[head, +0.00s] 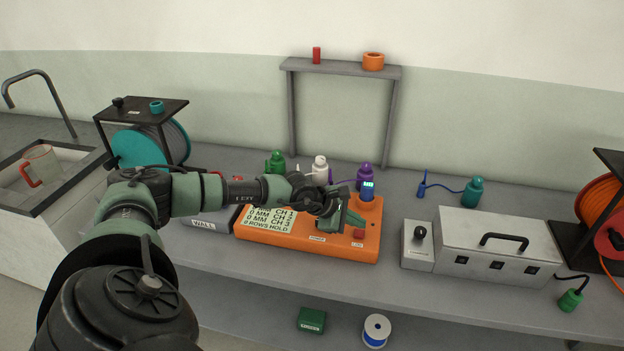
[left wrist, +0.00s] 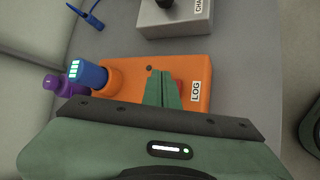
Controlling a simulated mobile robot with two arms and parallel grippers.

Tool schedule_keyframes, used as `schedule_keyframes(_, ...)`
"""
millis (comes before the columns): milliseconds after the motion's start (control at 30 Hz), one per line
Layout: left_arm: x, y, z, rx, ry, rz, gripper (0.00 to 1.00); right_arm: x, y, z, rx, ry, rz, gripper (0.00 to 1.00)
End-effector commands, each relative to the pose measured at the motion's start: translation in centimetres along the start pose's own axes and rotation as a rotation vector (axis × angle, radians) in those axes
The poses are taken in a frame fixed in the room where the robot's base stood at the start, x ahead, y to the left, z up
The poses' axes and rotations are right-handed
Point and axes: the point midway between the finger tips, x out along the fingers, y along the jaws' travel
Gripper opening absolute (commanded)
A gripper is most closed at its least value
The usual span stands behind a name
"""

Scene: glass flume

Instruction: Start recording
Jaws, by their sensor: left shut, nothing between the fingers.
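The orange recorder box (head: 285,247) lies on the bench, and its screen (head: 268,219) reads "0 MM CH 1", "0 MM CH 3" and "0 ROWS HOLD". A red button (head: 358,234) sits near its right front end. My left gripper (head: 352,219) is shut and empty, pointing down just beside the red button. In the left wrist view the closed green fingers (left wrist: 163,90) partly cover the red button, next to the LOG label (left wrist: 195,91). I cannot tell whether they touch it. My right gripper is out of view.
A blue plug with a lit display (head: 368,188) stands in the box's orange socket. A grey box with a handle (head: 490,250) and a small knob box (head: 418,246) are to the right.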

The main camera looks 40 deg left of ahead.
Motion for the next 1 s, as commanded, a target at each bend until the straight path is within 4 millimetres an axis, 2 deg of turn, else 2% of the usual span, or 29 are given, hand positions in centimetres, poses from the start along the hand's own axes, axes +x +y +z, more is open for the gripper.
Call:
schedule_keyframes(467,0.0,0.0,0.0,0.0,0.0,0.0,0.0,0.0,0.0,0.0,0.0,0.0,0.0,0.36)
schedule_keyframes(767,0.7,-0.5,-0.5,0.0,0.0,0.0,0.0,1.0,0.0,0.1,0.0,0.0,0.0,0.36)
schedule_keyframes(1000,0.6,-0.4,-0.4,0.0,0.0,0.0,0.0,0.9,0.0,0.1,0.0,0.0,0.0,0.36)
